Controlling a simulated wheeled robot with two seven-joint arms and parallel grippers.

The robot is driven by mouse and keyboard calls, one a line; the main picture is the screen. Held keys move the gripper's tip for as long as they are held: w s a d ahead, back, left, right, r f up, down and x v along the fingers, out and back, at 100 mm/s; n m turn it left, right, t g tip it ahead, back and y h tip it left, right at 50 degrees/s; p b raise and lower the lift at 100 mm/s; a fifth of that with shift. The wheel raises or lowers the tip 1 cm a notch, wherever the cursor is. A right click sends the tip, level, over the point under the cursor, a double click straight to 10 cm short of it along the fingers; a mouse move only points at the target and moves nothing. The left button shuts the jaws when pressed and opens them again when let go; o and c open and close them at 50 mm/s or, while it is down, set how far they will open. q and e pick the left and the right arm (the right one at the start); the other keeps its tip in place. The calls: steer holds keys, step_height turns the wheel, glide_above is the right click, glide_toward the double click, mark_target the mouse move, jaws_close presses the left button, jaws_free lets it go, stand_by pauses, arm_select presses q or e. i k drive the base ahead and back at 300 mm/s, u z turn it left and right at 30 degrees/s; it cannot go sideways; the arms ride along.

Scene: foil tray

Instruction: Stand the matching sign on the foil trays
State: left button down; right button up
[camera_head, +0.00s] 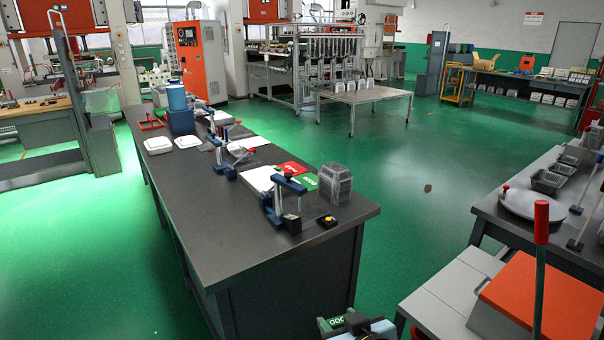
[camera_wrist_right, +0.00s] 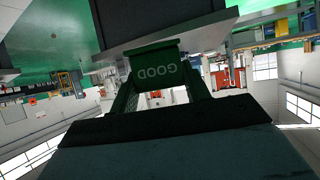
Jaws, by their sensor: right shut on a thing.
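A tall stack of grey foil trays (camera_head: 335,185) stands near the right end of the long dark table. My right gripper (camera_head: 349,322) is at the bottom of the head view, in front of the table and well away from the stack. It is shut on a green sign (camera_head: 336,322). In the right wrist view the sign (camera_wrist_right: 157,61) sits between the fingers and reads GOOD, upside down. A red card (camera_head: 290,168) and a green card (camera_head: 307,181) with white lettering lie on the table beside the stack. My left gripper is not in view.
Blue toggle clamps (camera_head: 283,205) and a black box with a yellow button (camera_head: 326,220) are on the table near the stack. White trays (camera_head: 158,145) lie farther left. A bench at right holds grey foil trays (camera_head: 547,181) and a white disc (camera_head: 530,204).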

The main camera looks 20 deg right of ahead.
mark_target(335, 166)
steer(key=i, duration=1)
